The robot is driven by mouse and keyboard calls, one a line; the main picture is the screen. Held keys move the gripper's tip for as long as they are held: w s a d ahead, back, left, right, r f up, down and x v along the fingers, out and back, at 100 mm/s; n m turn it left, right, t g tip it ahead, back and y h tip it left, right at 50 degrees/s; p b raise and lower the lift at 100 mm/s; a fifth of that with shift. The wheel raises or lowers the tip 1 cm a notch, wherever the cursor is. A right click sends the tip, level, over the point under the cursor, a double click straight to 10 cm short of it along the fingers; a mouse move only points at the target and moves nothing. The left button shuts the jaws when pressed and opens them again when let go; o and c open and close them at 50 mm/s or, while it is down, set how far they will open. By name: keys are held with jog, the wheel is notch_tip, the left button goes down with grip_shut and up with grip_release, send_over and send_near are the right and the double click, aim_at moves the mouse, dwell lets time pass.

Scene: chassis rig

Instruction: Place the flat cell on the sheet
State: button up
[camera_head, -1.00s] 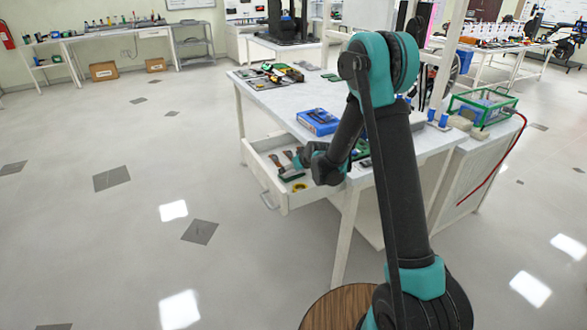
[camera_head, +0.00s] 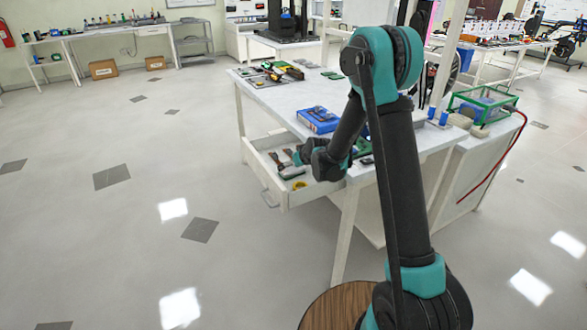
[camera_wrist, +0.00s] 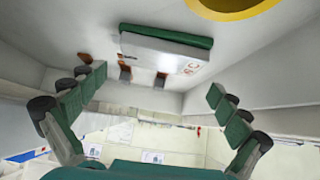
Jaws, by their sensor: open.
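A flat block, green along one edge with a white face and small red lettering, looks like the flat cell (camera_wrist: 165,48). It lies in the open drawer; in the head view it seems to be the pale piece (camera_head: 292,172) just below my gripper (camera_head: 301,157). In the wrist view my gripper (camera_wrist: 157,80) has its green-padded fingers spread wide, with the block ahead between and beyond the tips. Nothing is held. I cannot tell whether a finger touches it. I cannot pick out the sheet for certain.
The drawer (camera_head: 270,187) is pulled out from the white table (camera_head: 290,97), its walls close around my gripper. A yellow ring (camera_head: 299,185) lies near its front, also in the wrist view (camera_wrist: 232,5). A blue tray (camera_head: 318,121) stands on the table above. Open floor lies left.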

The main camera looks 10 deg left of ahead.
jog(key=v, duration=1.1)
jog(key=shift+s+d+r, duration=0.2)
jog(key=shift+s, duration=0.1)
dwell(0.8)
